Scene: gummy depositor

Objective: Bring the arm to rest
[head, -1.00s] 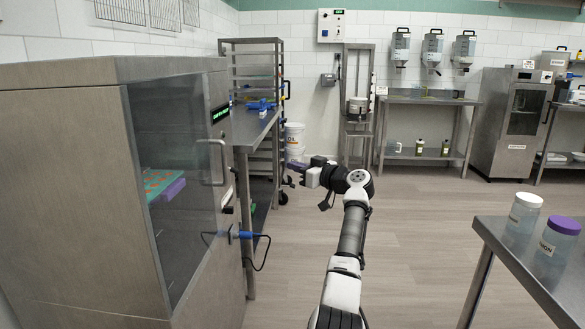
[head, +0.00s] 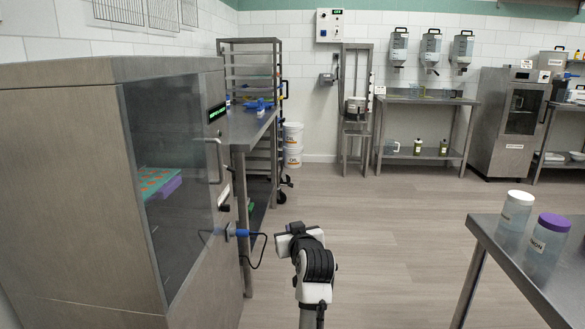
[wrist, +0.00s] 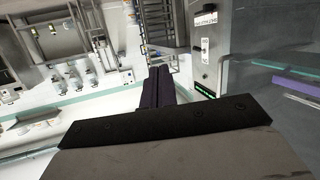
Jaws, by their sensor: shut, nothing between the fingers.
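My gripper shows in the wrist view (wrist: 160,85), where its two dark purple fingers lie closed together with nothing between them. In the head view my arm is folded in low at the middle front, right of the steel cabinet (head: 60,180). There my wrist housing faces the camera, and the fingers are hidden or too small to make out. The arm hangs over open floor, near the blue probe handle (head: 240,233) on the cabinet's side, and I cannot tell the exact gap to it.
A glass-doored cabinet with a teal tray (head: 155,180) inside stands at left. A steel table (head: 535,265) with two lidded jars is at right front. A side table (head: 248,130) and rack (head: 275,60) stand behind the cabinet. The floor (head: 400,230) between is clear.

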